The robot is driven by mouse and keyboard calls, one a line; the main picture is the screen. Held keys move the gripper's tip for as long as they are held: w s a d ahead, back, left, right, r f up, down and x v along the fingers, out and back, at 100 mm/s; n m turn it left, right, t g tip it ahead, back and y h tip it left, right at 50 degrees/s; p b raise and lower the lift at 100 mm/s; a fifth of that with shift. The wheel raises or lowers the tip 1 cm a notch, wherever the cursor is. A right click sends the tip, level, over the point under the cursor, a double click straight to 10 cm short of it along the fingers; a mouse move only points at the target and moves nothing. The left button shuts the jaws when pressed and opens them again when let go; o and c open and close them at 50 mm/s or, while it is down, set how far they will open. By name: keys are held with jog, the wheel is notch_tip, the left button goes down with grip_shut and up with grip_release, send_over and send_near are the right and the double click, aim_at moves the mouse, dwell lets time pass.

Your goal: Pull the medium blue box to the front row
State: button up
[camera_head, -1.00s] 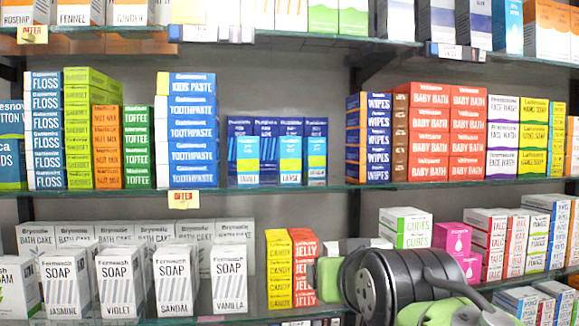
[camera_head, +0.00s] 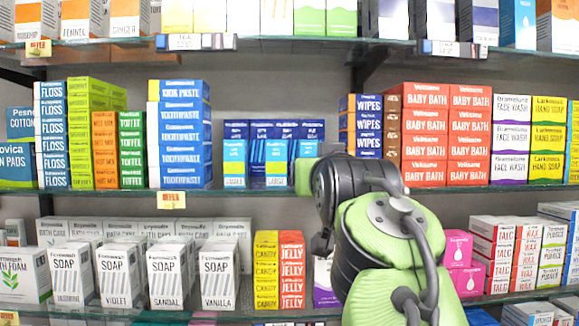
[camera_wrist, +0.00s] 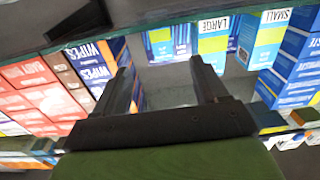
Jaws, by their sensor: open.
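Blue boxes with light-blue and yellow-green labels stand on the middle shelf. In the head view, the left box (camera_head: 234,163) and the middle box (camera_head: 276,163) show their fronts. The right one (camera_head: 307,148) is partly hidden by my gripper (camera_head: 305,176). In the wrist view one box reads SMALL (camera_wrist: 268,35) and one reads LARGE (camera_wrist: 214,42). A third blue box (camera_wrist: 168,45) lies ahead between my fingers (camera_wrist: 163,78); its size word is not readable, so I cannot confirm it is the medium one. My gripper is open and empty, apart from the boxes.
Stacked wipes (camera_head: 361,125) stand just right of the blue boxes, and toothpaste boxes (camera_head: 184,135) stand to the left. The upper shelf edge (camera_head: 290,44) is above. Candy and jelly boxes (camera_head: 279,270) stand on the lower shelf.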

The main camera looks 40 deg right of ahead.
jog(key=p+x, duration=0.5)
jog(key=x, duration=1)
jog(key=shift+a, duration=0.15)
jog(key=shift+c, duration=0.4)
jog(key=c, duration=1)
